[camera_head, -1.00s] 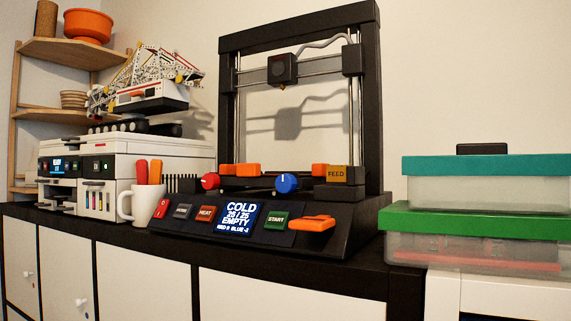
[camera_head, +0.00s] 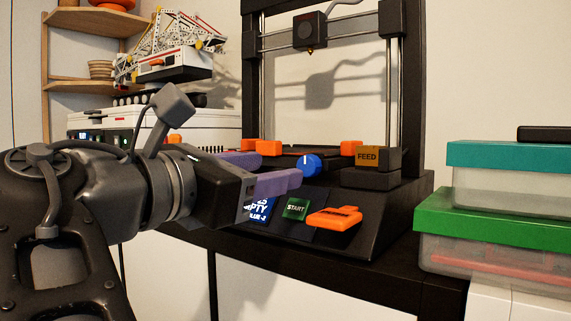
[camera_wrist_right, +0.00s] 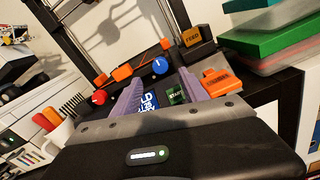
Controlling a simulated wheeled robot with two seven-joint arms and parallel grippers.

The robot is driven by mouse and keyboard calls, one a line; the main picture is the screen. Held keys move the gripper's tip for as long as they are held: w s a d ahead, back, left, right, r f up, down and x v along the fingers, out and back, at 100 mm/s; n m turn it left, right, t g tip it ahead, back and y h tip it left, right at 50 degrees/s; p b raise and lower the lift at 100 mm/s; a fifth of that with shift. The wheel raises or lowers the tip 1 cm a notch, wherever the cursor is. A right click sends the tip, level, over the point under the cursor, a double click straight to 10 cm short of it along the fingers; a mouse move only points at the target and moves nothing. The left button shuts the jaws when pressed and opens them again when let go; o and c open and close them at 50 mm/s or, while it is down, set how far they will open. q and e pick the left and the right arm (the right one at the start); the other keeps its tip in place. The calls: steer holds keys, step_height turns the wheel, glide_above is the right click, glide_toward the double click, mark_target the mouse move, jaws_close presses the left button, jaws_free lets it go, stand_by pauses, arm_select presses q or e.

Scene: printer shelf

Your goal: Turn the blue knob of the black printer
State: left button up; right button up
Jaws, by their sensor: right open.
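The black printer (camera_head: 400,215) stands on the dark shelf top, with its blue knob (camera_head: 311,165) on the front of its bed. The knob has a white mark near its top. My right gripper (camera_head: 281,170) has two purple fingers, open and empty, just left of the knob and apart from it. In the right wrist view, the blue knob (camera_wrist_right: 160,66) lies just beyond the gap between the fingertips. The gripper hides the red knob and part of the display in the head view; the red knob (camera_wrist_right: 100,97) shows in the wrist view. My left gripper is not in view.
An orange lever (camera_head: 335,218) and the green START button (camera_head: 296,208) lie below the knob. Orange blocks (camera_head: 351,148) and the FEED block (camera_head: 367,158) are close by. Lidded boxes (camera_head: 500,222) stand at right. A white printer carrying a crane model (camera_head: 165,62) is at left.

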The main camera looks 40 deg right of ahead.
mark_target(306, 165)
steer(key=shift+p+x, duration=0.75)
steer(key=shift+x, duration=3.25)
steer(key=shift+a, duration=0.1)
jaws_close()
